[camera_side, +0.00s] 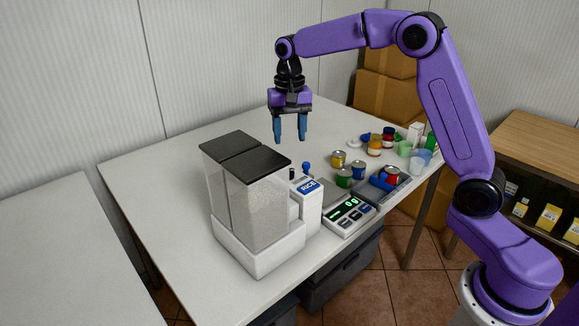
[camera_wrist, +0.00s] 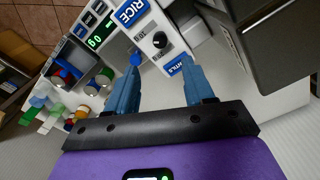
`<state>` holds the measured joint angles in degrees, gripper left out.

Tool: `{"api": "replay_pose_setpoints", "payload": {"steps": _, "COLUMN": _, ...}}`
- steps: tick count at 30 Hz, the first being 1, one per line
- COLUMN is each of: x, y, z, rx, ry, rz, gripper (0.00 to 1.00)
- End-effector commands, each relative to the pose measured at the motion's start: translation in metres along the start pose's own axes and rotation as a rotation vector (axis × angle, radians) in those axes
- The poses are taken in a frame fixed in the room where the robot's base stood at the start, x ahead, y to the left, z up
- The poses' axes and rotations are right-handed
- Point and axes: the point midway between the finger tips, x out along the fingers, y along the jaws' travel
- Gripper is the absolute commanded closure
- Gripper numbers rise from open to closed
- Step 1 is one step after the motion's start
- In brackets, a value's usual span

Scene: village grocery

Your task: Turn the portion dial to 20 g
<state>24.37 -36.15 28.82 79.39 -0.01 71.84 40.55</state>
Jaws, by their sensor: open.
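The portion dial (camera_wrist: 160,40) is a small black knob on the white housing of the rice dispenser (camera_side: 262,250). Small dark markings surround it in the wrist view; I cannot tell which one it points to. In the side view, a small black knob (camera_side: 292,174) shows on top of the housing, beside a blue knob (camera_side: 306,166). The blue knob also shows in the wrist view (camera_wrist: 135,59). My gripper (camera_side: 290,138) is open and empty, pointing down above the dispenser. In the wrist view its blue fingers (camera_wrist: 160,66) are spread, with the dial between and beyond their tips.
Two clear hoppers with black lids (camera_side: 246,158) rise beside the housing. A scale (camera_side: 349,214) with a green display stands to its right. Several cans (camera_side: 344,177) and a grey tray (camera_side: 404,188) are further right. The table (camera_side: 165,180) is clear on the left.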

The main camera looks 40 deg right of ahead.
Motion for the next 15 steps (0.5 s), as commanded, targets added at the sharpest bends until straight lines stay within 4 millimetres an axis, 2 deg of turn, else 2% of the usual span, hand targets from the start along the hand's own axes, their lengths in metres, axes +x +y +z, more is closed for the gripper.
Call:
{"api": "replay_pose_setpoints", "payload": {"steps": 9, "x": 0.061, "y": 0.001, "z": 0.001, "rx": 0.000, "ry": -0.003, "rz": 0.002, "gripper": 0.47}}
{"api": "replay_pose_setpoints", "payload": {"steps": 15, "x": 0.088, "y": 0.000, "z": 0.001, "rx": 0.000, "ry": -0.002, "rz": 0.001, "gripper": 0.47}}
